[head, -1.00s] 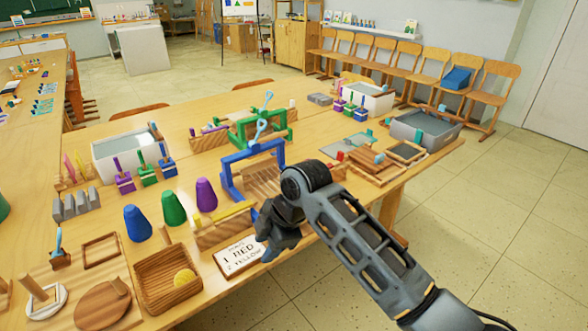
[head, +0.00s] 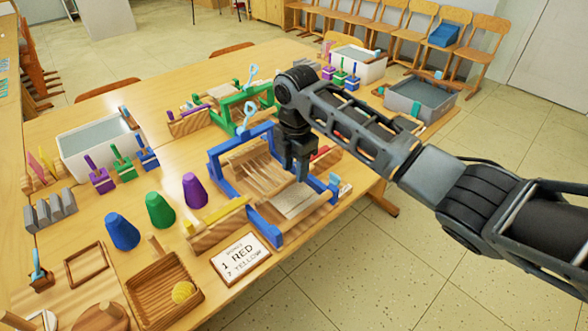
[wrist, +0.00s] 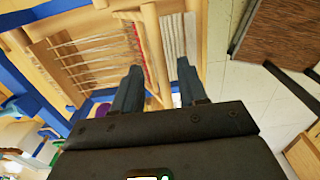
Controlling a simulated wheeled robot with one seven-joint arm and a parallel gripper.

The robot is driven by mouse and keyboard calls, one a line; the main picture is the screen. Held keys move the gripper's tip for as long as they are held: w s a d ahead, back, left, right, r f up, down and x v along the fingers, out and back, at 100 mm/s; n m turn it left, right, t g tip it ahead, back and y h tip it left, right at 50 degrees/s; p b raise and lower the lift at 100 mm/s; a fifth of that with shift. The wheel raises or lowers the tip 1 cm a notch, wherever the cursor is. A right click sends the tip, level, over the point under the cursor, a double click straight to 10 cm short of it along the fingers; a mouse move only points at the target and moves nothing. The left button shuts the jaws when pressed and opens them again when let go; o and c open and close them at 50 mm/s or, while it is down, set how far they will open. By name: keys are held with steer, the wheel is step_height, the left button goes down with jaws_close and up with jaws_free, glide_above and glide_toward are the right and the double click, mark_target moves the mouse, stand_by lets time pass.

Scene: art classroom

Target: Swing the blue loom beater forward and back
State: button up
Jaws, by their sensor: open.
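The blue loom (head: 262,222) stands on the table, with pale warp threads (head: 262,172) stretched across its wooden bed. An upright blue arch (head: 238,134) with a pale blue loop on top stands at its far left end; I cannot tell for sure that this is the beater. My gripper (head: 301,176) points down over the loom's right half, apart from the arch. In the wrist view my gripper's two fingers (wrist: 160,72) are spread with nothing held, over a wooden bar and woven cloth. My arm hides part of the loom's far side.
A green loom (head: 238,104) stands behind. A grey bin (head: 422,97) is at the far right. The floor right of the table is clear.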

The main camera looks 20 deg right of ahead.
steer(key=shift+f, duration=1.05)
jaws_close()
